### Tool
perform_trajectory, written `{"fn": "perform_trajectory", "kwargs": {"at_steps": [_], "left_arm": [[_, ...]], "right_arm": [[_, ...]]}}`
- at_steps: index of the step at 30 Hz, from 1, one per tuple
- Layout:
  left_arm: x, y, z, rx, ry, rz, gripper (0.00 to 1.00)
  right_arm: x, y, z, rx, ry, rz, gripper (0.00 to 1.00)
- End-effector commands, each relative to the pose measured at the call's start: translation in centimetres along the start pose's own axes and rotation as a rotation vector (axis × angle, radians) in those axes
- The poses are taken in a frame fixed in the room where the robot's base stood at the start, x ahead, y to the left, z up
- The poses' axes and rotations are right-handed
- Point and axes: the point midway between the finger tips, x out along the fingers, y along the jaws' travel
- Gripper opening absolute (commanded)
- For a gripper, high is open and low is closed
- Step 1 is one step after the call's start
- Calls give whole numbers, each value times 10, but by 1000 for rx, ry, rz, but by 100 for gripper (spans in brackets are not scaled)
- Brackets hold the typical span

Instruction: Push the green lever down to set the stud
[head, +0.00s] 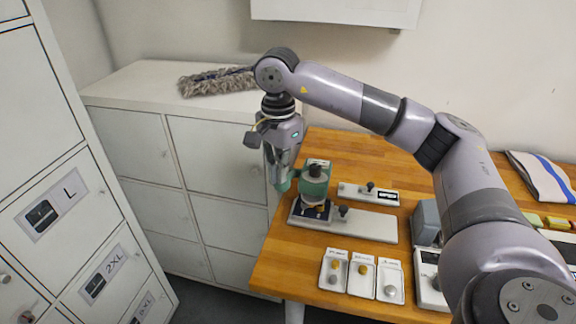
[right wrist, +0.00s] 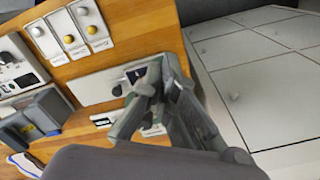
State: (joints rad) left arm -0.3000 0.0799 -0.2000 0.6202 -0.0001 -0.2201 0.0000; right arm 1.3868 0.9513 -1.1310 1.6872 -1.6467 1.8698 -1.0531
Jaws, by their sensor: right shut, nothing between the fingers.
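The green press (head: 314,187) stands on a grey base with a dark knob on top, near the left edge of the wooden table. Its green lever (head: 284,184) shows as a short piece at the press's left side, partly covered by my gripper. My right gripper (head: 275,168) is shut and empty, pointing down at the lever; whether it touches cannot be told. In the right wrist view my right gripper (right wrist: 162,78) covers much of the press, and the lever cannot be made out clearly there. My left gripper is in neither view.
A pale plate (head: 365,222) with a dark knob runs right from the press. Several small trays (head: 334,272) with studs lie in front. A grey box (head: 427,222) stands right. White lockers (head: 220,155) stand left, with a grey duster (head: 215,82) on top.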

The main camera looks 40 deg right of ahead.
Motion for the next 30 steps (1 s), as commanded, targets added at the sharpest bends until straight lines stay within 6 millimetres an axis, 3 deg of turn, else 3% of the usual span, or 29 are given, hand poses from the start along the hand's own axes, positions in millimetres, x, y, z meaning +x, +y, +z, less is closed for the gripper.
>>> {"fn": "perform_trajectory", "kwargs": {"at_steps": [30], "left_arm": [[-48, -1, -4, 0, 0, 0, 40]], "right_arm": [[-72, 0, 0, 0, 0, 0, 0]]}}
